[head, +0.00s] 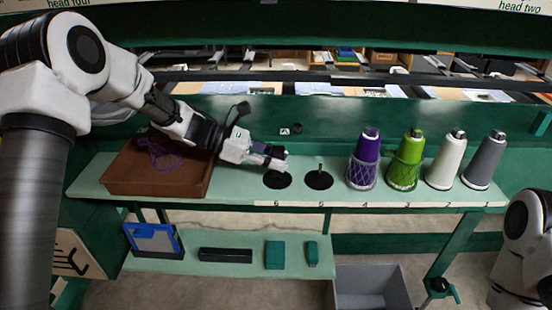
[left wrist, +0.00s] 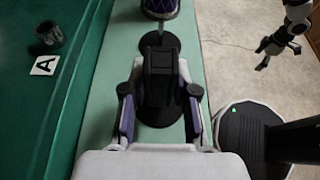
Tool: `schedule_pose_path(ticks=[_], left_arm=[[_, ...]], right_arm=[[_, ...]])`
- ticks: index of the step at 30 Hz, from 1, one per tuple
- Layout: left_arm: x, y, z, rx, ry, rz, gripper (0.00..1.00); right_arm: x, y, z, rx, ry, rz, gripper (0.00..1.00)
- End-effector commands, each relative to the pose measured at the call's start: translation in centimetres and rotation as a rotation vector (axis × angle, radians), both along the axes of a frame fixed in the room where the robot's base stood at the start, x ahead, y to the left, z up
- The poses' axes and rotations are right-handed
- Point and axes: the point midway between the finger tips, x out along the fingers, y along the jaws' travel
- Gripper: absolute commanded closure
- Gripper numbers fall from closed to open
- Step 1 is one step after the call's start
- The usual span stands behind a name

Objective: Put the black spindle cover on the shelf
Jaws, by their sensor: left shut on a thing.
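A black blocky thing, which looks like the black spindle cover (left wrist: 158,72), sits between the fingers of my left gripper (left wrist: 160,85) in the left wrist view. The gripper is shut on it. In the head view my left gripper (head: 275,160) is low over the black disc at place 6 (head: 277,180) of the upper shelf (head: 230,188); the cover is hard to make out there. Whether it touches the disc or a spindle cannot be told. My right gripper (left wrist: 279,50) shows small in the left wrist view, away from the shelf, open and empty.
A bare spindle on a black disc (head: 319,179) is at place 5. Purple (head: 364,160), green (head: 407,160), white (head: 446,160) and grey (head: 483,160) cones stand rightward. A brown tray (head: 155,187) is left. The lower shelf (head: 180,265) holds several items; a grey bin (head: 371,288) is beside it.

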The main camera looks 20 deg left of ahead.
Motion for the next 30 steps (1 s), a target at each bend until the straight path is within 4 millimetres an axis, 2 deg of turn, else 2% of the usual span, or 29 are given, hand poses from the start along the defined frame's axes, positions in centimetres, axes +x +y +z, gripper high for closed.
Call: schedule_pose_path(ticks=[8, 13, 14, 15, 16, 26, 30], left_arm=[[0.0, 0.0, -1.0, 0.000, 0.000, 0.000, 0.96], [0.0, 0.0, -0.8, 0.000, 0.000, 0.000, 0.96], [0.0, 0.0, -0.8, 0.000, 0.000, 0.000, 0.62], [0.0, 0.0, -0.8, 0.000, 0.000, 0.000, 0.47], [0.0, 0.0, -0.8, 0.000, 0.000, 0.000, 0.43], [-0.1, 0.2, -0.7, 0.000, 0.000, 0.000, 0.43], [-0.4, 1.9, 0.1, -0.004, -0.002, 0.003, 0.43]], right_arm=[[0.0, 0.0, -1.0, 0.000, 0.000, 0.000, 0.00], [0.0, 0.0, -0.9, 0.000, 0.000, 0.000, 0.00], [0.0, 0.0, -0.9, 0.000, 0.000, 0.000, 0.00], [0.0, 0.0, -0.9, 0.000, 0.000, 0.000, 0.00], [0.0, 0.0, -0.9, 0.000, 0.000, 0.000, 0.00], [0.0, 0.0, -0.8, 0.000, 0.000, 0.000, 0.00], [0.0, 0.0, -0.8, 0.000, 0.000, 0.000, 0.00]])
